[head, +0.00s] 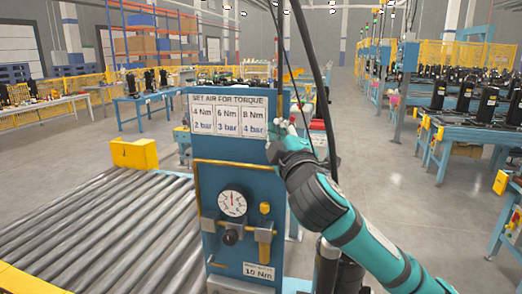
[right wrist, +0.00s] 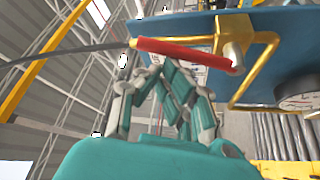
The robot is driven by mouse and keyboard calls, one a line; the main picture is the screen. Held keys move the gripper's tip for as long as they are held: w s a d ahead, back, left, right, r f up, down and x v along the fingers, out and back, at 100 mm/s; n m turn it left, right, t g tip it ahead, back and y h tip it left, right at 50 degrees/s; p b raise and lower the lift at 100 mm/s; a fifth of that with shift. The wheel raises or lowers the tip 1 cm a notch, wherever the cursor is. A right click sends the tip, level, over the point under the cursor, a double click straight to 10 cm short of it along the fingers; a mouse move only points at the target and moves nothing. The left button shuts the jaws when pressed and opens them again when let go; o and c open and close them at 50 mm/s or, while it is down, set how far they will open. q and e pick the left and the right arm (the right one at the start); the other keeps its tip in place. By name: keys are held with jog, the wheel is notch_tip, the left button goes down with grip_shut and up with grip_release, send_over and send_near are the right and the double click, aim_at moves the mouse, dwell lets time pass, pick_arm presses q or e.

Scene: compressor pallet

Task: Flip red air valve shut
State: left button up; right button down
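The red air valve handle (right wrist: 185,53) shows in the right wrist view as a long red lever. It joins a pale pivot on brass pipework (right wrist: 262,58) at the blue panel. My right gripper (right wrist: 161,72) is just below the lever in that picture, its fingertips close together with nothing seen between them. I cannot tell whether the tips touch the lever. In the head view my right gripper (head: 280,130) is at the upper right edge of the blue panel (head: 212,247); the red handle cannot be made out there. My left gripper is not in view.
A roller conveyor (head: 100,225) lies to the left. A dark hose (right wrist: 65,54) runs to the lever's area. Open floor (head: 420,215) lies right of the panel.

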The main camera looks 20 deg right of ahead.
pick_arm(q)
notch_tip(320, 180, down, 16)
jog(key=b, duration=1.4)
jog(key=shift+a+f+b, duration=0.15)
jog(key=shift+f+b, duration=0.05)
jog(key=shift+b, duration=0.15)
pick_arm(e)
jog(key=s+d+f+m+h, duration=0.1)
jog(key=d+f+m+h, duration=0.1)
jog(key=m+h, duration=0.2)
jog(key=s+d+f+m+t+h, duration=0.1)
jog(key=d+f+m+h, duration=0.1)
jog(key=m, duration=0.8)
jog(key=shift+s+d+f+m+h, duration=0.35)
jog(key=shift+f+h, duration=0.4)
jog(key=shift+h, duration=0.55)
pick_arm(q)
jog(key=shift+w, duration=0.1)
pick_arm(e)
jog(key=shift+s+d+f, duration=0.1)
